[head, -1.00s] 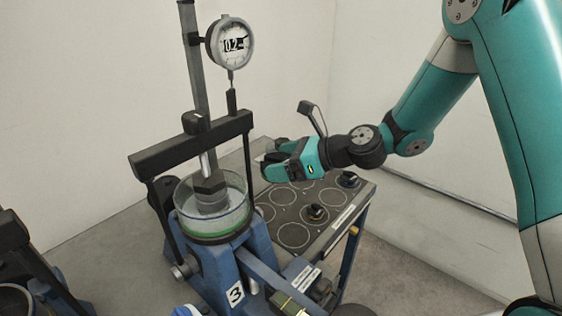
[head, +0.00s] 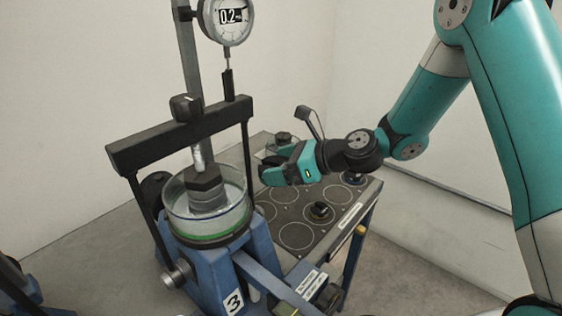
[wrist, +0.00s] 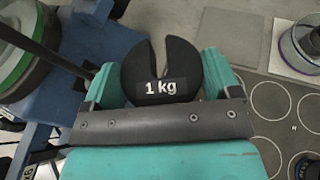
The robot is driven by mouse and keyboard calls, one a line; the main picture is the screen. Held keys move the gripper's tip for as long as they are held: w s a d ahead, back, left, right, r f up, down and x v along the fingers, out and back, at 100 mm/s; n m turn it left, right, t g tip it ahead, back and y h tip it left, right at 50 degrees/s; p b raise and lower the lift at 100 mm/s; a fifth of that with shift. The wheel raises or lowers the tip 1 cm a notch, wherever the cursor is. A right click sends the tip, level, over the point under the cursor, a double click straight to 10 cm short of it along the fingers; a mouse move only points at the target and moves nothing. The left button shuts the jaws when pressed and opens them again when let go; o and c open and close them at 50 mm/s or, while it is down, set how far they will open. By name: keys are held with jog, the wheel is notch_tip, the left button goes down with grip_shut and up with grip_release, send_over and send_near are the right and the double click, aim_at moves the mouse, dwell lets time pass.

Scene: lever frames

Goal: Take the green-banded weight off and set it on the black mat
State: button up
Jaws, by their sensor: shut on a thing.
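My gripper (wrist: 161,82) is shut on a black slotted weight (wrist: 160,62) marked 1 kg, seen between its two fingers in the wrist view. I see no green band on the side that faces the wrist camera. In the head view my gripper (head: 270,168) is over the far left part of the dark mat (head: 335,222), which has circles drawn on it. The weight is hard to make out there. The height between weight and mat cannot be told.
A blue stand with a green-ringed glass cell (head: 205,238), black crossbar (head: 180,135) and dial (head: 228,18) is left of my gripper. Dark weights (head: 320,210) stand on the mat. Another glass cell (wrist: 302,45) sits on a grey plate at right in the wrist view.

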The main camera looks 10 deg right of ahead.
jog(key=b, duration=0.6)
send_over(281, 225)
notch_tip(281, 225, down, 9)
notch_tip(281, 225, down, 6)
jog(key=b, duration=0.7)
jog(key=shift+r, duration=0.1)
jog(key=shift+f, duration=0.4)
dwell(0.4)
jog(key=o, duration=1.1)
jog(key=shift+o, duration=0.6)
jog(key=shift+f, duration=0.1)
